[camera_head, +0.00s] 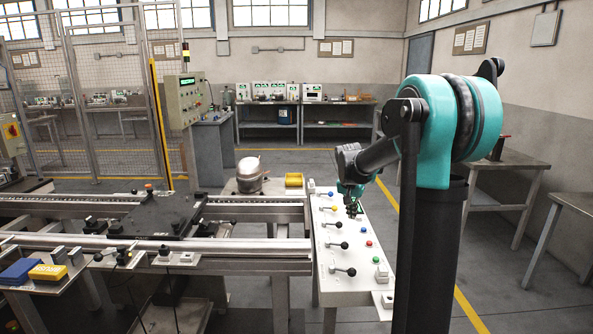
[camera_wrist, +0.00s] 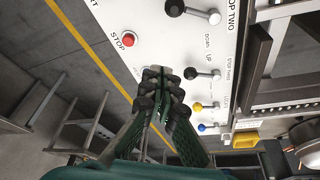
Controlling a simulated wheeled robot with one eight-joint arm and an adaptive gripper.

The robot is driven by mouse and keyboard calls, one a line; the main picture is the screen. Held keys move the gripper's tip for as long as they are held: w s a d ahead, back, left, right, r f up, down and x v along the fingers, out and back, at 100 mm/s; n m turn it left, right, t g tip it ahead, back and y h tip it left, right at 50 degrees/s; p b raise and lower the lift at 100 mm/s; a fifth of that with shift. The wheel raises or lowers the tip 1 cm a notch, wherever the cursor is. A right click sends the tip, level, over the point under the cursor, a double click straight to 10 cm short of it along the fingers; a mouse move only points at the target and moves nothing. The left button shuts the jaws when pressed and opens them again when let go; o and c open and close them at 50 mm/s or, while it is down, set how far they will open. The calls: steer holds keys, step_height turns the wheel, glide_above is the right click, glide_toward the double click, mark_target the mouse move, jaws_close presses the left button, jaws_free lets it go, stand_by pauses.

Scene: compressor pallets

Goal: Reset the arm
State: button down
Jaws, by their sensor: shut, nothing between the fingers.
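My gripper (camera_head: 353,207) is over the white control panel (camera_head: 345,257) in the head view. Its dark fingers are shut and empty, and they also show in the wrist view (camera_wrist: 160,78). In the wrist view, a red button (camera_wrist: 128,40) marked STOP lies up and left of the fingertips. A lever with a yellow knob (camera_wrist: 197,106) and one with a blue knob (camera_wrist: 202,127) lie to their right. I cannot tell whether the fingertips touch the panel.
A conveyor with a black pallet (camera_head: 160,215) runs left of the panel. A metal compressor (camera_head: 251,175) and a yellow bin (camera_head: 294,180) stand behind it. A mesh fence (camera_head: 105,80) is at the back left. Open floor and a table (camera_head: 510,165) lie to the right.

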steer(key=s+f+n+y, duration=0.1)
steer(key=s+f+n, duration=0.2)
steer(key=s, duration=1.3)
steer(key=s+f+n+t, duration=0.1)
steer(key=s+f+n, duration=0.2)
steer(key=s+f, duration=0.6)
steer(key=s, duration=0.8)
steer(key=shift+s+a+y, duration=0.15)
steer(key=shift+a+y, duration=0.2)
steer(key=shift+y, duration=0.05)
